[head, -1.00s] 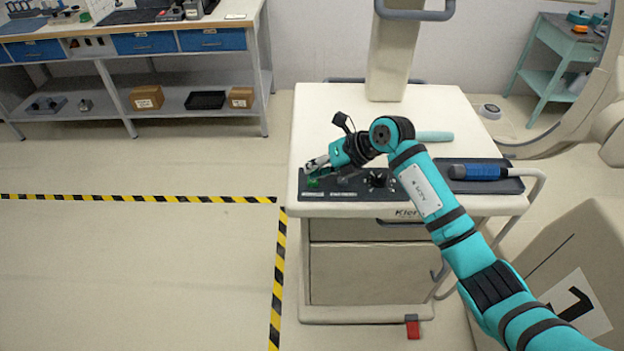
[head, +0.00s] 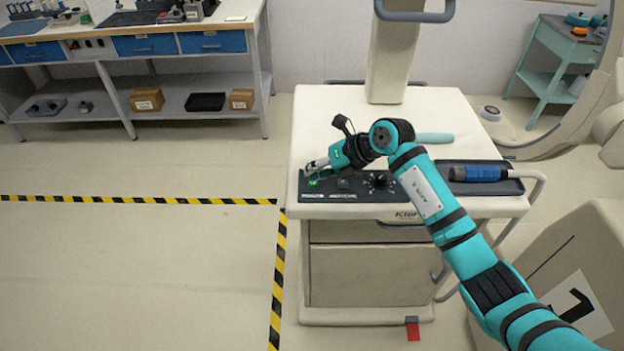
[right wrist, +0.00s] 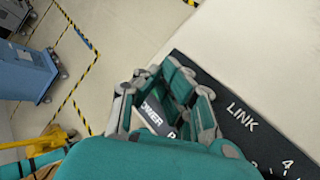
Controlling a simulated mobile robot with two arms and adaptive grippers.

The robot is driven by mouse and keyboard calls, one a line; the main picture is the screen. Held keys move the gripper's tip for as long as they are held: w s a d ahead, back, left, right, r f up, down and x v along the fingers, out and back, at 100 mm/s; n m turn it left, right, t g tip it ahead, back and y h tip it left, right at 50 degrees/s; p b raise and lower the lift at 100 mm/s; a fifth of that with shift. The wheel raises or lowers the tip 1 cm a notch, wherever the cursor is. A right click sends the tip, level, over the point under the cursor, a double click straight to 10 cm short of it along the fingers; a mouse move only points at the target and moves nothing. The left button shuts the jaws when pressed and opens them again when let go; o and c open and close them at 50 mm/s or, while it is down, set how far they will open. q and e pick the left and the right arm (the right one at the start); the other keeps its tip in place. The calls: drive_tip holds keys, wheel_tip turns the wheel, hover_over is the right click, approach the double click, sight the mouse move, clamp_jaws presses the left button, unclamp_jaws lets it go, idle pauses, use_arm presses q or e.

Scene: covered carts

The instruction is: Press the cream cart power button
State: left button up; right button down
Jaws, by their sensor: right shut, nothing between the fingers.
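The cream cart (head: 455,115) stands in front of me, with a dark control panel (head: 345,197) along its front edge. A green button (head: 313,183) is at the panel's left end. My right gripper (head: 309,168) is shut and empty, with its fingertips just behind and above the green button. I cannot tell whether they touch it. My left gripper is out of view.
A black knob (head: 378,181) is on the panel right of the button. A dark tray (head: 508,186) with a blue-handled tool (head: 480,173) lies at the cart's right. The cart's column (head: 392,60) rises at the back. A red pedal (head: 413,328) is below. Floor on the left is clear.

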drive_tip(key=shift+r, duration=0.5)
wheel_tip(320, 180, up, 6)
drive_tip(key=p, duration=0.4)
drive_tip(key=shift+a, duration=0.1)
idle(0.4)
